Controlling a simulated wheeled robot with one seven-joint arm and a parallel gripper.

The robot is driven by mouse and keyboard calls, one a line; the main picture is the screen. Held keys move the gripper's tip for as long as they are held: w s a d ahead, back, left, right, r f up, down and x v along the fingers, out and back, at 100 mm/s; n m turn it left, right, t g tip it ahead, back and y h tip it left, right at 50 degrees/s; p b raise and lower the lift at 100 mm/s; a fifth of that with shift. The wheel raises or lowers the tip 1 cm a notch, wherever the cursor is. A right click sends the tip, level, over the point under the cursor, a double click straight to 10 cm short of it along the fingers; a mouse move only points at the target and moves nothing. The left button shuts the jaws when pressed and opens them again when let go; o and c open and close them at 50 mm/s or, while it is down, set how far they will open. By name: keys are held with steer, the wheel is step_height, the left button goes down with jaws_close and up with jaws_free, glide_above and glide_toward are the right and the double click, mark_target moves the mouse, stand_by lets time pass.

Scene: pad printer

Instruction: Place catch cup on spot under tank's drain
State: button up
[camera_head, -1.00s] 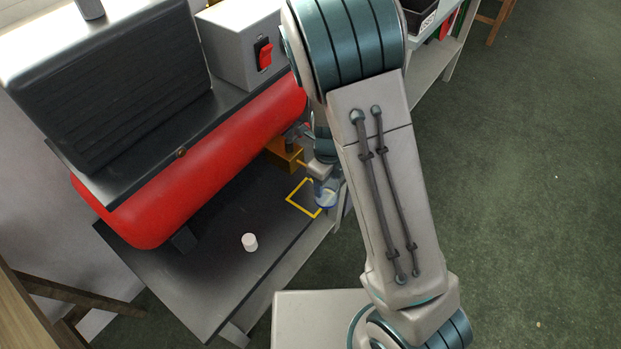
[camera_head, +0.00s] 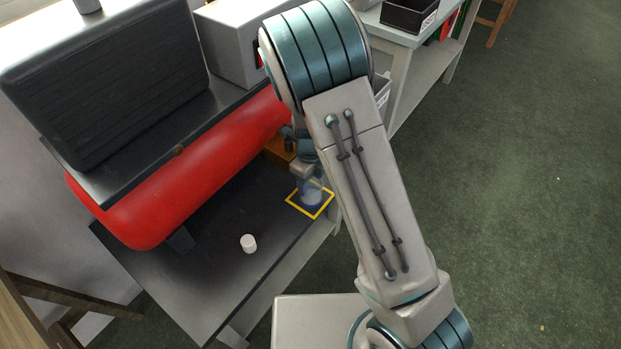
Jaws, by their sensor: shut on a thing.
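The red tank (camera_head: 165,185) lies on its side on the dark low shelf. A yellow square outline (camera_head: 292,206) marks the spot on the shelf near its right edge, beside an orange block (camera_head: 277,153). My gripper (camera_head: 311,186) is shut on the catch cup (camera_head: 311,198), a clear bluish cup. In the picture the cup overlaps the inside of the yellow square. I cannot tell whether its base touches the shelf. The tank's drain is not clearly visible behind my arm.
A small white cylinder (camera_head: 248,243) stands on the dark shelf (camera_head: 225,275) left of the square. A grey box (camera_head: 232,42) and a black panel (camera_head: 110,80) sit above the tank. Green floor at the right is open.

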steer(key=o, duration=1.2)
steer(key=shift+r, duration=0.1)
step_height(320, 180, up, 12)
steer(key=p, duration=0.4)
steer(key=shift+r, duration=0.1)
steer(key=s+d+r+n+t, duration=0.1)
steer(key=s+d+r+n, duration=0.6)
steer(key=n, duration=0.5)
steer(key=s+d+r+n, duration=0.7)
steer(key=s+n, duration=0.4)
steer(key=n, duration=0.2)
steer(key=shift+s+r+n+t, duration=0.2)
steer(key=shift+s+n+t, duration=0.1)
steer(key=shift+s+t, duration=0.1)
steer(key=shift+d, duration=0.1)
